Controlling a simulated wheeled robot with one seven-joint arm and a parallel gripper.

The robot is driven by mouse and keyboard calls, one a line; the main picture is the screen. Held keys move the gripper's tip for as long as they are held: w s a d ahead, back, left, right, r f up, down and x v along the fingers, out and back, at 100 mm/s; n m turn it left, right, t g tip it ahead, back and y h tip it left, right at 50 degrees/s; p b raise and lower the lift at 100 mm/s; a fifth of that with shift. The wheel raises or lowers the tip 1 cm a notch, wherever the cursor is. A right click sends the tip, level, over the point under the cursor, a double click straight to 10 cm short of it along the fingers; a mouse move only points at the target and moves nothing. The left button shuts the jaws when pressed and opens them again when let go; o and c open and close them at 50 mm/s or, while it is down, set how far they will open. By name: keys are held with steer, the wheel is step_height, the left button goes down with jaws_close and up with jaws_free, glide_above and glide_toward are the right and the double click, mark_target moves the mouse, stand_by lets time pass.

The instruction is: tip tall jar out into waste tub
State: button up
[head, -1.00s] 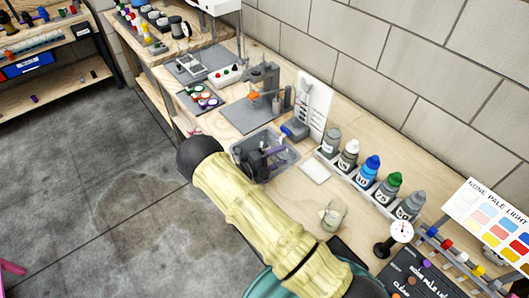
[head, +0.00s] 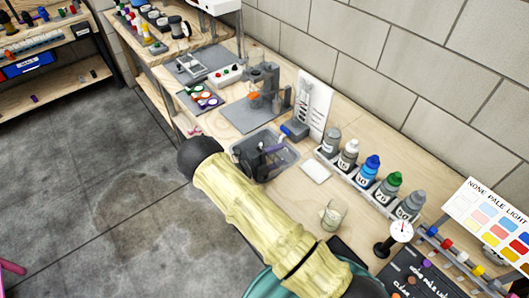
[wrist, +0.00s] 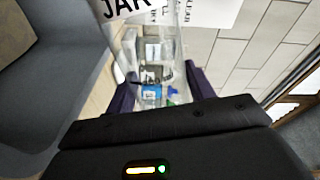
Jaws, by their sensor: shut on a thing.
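My gripper (head: 262,153) is over the grey see-through waste tub (head: 291,158) on the bench in the head view. In the wrist view its purple fingers (wrist: 161,88) are shut on a clear glass jar (wrist: 150,48), which I take to be the tall jar. The jar looks tilted, and bottles show through its glass. I cannot make out its contents or whether anything is pouring. In the head view my gripper and arm hide most of the jar and part of the tub.
A glass with pale contents (head: 333,214) stands on the bench near my arm. A row of capped bottles (head: 370,170) stands along the wall side. A white card (head: 315,106) and a stand with a clear vessel (head: 263,84) are behind the tub.

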mark_target(273, 143)
steer(key=shift+w+a+r+n+p, duration=0.2)
steer(key=shift+w+r+n+p, duration=0.25)
steer(key=shift+n, duration=0.35)
steer(key=shift+w+a+r+n+p, duration=0.2)
steer(key=shift+w+r+n, duration=0.3)
steer(key=shift+n, duration=0.3)
stand_by(1.0)
steer(key=shift+a+r, duration=0.1)
steer(key=shift+a+n, duration=0.15)
steer(key=shift+n, duration=0.15)
steer(key=shift+r, duration=0.1)
steer(key=shift+w+d, duration=0.2)
steer(key=shift+r+n, duration=0.1)
steer(key=shift+n, duration=0.2)
steer(key=shift+w+a+r, duration=0.1)
steer(key=shift+w+a, duration=0.1)
steer(key=shift+a, duration=0.05)
steer(key=shift+w+a+r+n, duration=0.1)
steer(key=shift+w+n, duration=0.1)
steer(key=shift+n, duration=0.3)
